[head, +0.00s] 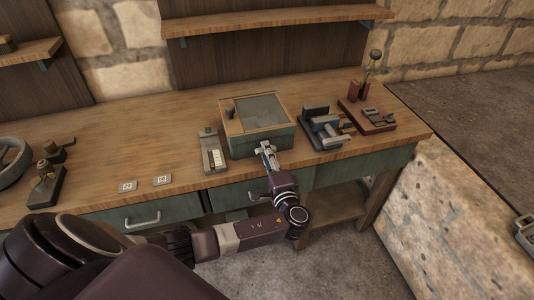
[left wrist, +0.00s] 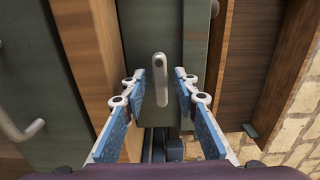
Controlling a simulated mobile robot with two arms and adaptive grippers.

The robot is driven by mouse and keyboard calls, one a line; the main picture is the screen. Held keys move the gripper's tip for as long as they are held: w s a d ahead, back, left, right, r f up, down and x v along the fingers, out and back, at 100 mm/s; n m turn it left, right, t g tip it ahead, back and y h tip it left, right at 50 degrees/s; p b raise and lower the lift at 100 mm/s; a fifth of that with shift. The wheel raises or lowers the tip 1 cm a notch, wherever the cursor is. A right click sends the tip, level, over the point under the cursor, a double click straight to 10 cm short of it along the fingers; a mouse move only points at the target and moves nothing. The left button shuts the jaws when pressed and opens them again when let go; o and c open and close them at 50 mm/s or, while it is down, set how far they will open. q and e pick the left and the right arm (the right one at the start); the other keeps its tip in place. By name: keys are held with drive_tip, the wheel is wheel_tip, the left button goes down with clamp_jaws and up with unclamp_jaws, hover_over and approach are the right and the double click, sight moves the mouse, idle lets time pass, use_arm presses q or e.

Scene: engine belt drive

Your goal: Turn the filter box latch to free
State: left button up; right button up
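The filter box (head: 262,143) is a green box with a wood-framed top, standing near the bench's front edge in the head view. In the left wrist view its green face (left wrist: 140,30) carries a grey lever latch (left wrist: 158,68), which lies along the face, parallel to the bench edge. My left gripper (head: 266,150) is at the front of the box. In the left wrist view its fingers (left wrist: 164,88) are apart, one on each side of the latch's lower end, with gaps on both sides. The latch is hidden in the head view. My right gripper is not in view.
A blue-and-grey fixture (head: 322,128) stands close right of the box, and a small grey device (head: 212,152) close left. A red base with blocks (head: 372,120) is farther right. A drawer handle (head: 142,220) sticks out below the bench top. The left bench surface (head: 130,145) is mostly clear.

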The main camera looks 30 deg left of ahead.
use_arm(q)
clamp_jaws()
drive_tip(key=m+p, duration=0.1)
drive_tip(key=m, duration=0.2)
drive_tip(key=shift+r+m, duration=0.15)
drive_tip(key=shift+m, duration=0.25)
drive_tip(key=m+p, duration=0.2)
drive_tip(key=m, duration=0.2)
drive_tip(key=shift+m, duration=0.3)
drive_tip(key=m+p, duration=0.2)
drive_tip(key=m, duration=0.3)
drive_tip(key=shift+r+p, duration=0.1)
drive_tip(key=shift+p, duration=0.3)
drive_tip(key=shift+w+m+p, duration=0.1)
drive_tip(key=shift+m+p, duration=0.8)
drive_tip(key=shift+m, duration=1.4)
